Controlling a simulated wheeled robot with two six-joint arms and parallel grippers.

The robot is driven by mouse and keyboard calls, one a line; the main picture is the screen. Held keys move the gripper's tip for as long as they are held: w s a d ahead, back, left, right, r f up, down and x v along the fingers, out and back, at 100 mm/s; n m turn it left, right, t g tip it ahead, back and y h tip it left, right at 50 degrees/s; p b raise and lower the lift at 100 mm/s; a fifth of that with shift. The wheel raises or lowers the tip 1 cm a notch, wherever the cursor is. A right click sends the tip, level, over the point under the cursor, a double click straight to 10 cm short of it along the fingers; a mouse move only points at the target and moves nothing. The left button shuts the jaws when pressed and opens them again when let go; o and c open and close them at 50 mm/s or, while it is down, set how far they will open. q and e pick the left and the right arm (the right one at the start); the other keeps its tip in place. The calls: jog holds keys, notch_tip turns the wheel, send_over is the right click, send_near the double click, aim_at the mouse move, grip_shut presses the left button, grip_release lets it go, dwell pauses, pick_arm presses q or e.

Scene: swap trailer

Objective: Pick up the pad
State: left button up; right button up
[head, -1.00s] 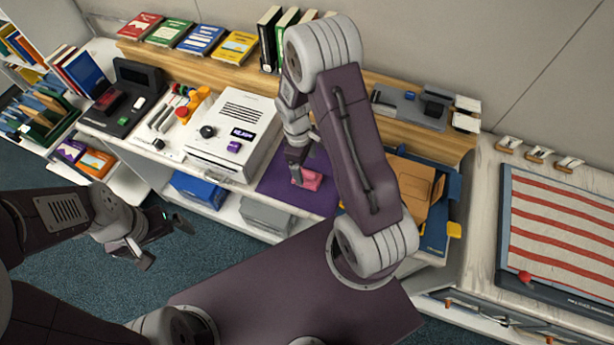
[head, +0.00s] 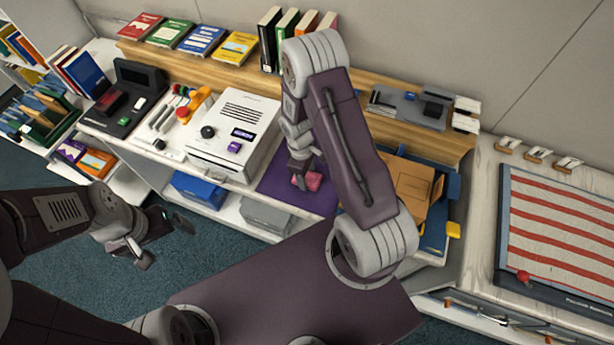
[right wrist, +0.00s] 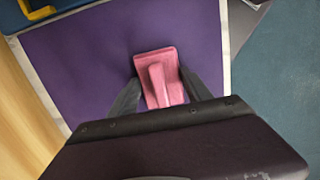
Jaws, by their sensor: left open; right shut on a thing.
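The pad is a small pink block with a raised grip (head: 312,181). It is over the purple mat (head: 273,185) on the counter. My right gripper (head: 302,176) is shut on the pad; in the right wrist view the pad (right wrist: 159,70) sits between the two dark fingers (right wrist: 157,94). I cannot tell whether the pad touches the mat. My left gripper (head: 160,236) is open and empty over the floor, left of the counter.
A white machine with a display (head: 233,138) stands left of the mat. A brown cardboard folder (head: 405,185) lies right of it, partly behind my right arm. A blue box (head: 198,188) and a grey box (head: 266,215) sit on the shelf below. A striped board (head: 560,235) lies far right.

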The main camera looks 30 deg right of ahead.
notch_tip(320, 180, up, 10)
jog(key=shift+r, duration=0.1)
dwell(0.4)
jog(key=a+r+m, duration=0.1)
jog(key=m, duration=0.1)
jog(key=a+r+m, duration=0.1)
jog(key=m, duration=0.2)
jog(key=a+r+m, duration=0.2)
jog(key=m, duration=0.1)
jog(key=shift+y, duration=0.4)
dwell(0.5)
